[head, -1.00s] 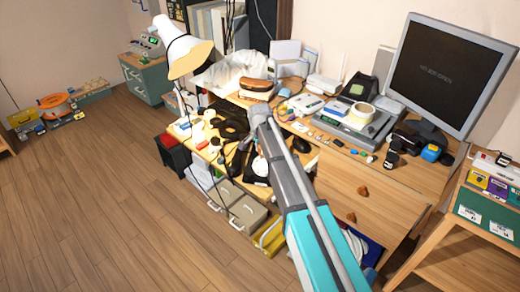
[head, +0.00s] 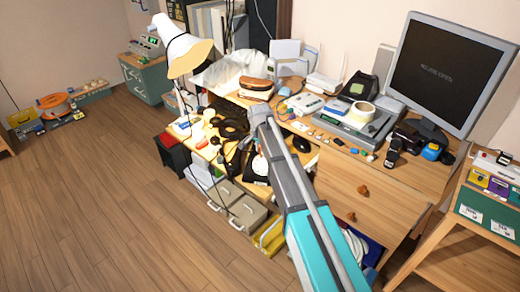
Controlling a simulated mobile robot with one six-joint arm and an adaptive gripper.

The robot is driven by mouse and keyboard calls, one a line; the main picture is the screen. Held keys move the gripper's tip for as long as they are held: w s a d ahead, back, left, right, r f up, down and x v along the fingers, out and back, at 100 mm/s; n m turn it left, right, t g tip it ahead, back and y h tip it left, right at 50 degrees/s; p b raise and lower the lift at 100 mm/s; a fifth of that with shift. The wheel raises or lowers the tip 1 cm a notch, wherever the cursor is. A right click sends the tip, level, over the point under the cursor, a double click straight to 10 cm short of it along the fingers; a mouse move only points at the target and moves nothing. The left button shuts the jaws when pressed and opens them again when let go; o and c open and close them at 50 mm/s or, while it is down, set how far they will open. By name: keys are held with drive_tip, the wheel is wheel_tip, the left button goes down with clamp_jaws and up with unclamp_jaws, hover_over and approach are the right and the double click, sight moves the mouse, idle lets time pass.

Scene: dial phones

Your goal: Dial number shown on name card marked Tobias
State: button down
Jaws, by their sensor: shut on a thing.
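My arm reaches from the lower middle over the cluttered desk. Its grey far end is above the desk's left part, and my gripper cannot be made out beyond it. A dark object with a pale round part (head: 258,165), perhaps a dial phone, sits beside the arm at the desk's front edge, partly hidden by it. Two white cards, one on the left (head: 471,213) and one on the right (head: 501,228), lie on a green surface at the far right. Their writing is too small to read, so I cannot tell which is marked Tobias.
A white lamp (head: 183,47) stands at the desk's left. A monitor (head: 447,75) stands at the right. Small items, a white router (head: 322,83) and a grey device (head: 352,123) crowd the desktop. Beige drawer boxes (head: 246,213) stand below. The wooden floor (head: 110,200) at left is clear.

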drive_tip(key=shift+d, duration=0.1)
drive_tip(key=shift+w+d+r, duration=0.1)
drive_tip(key=shift+w+d, duration=0.05)
drive_tip(key=shift+d, duration=0.5)
drive_tip(key=shift+d, duration=0.45)
idle(0.4)
drive_tip(key=shift+s+d, duration=0.4)
drive_tip(key=shift+d, duration=0.2)
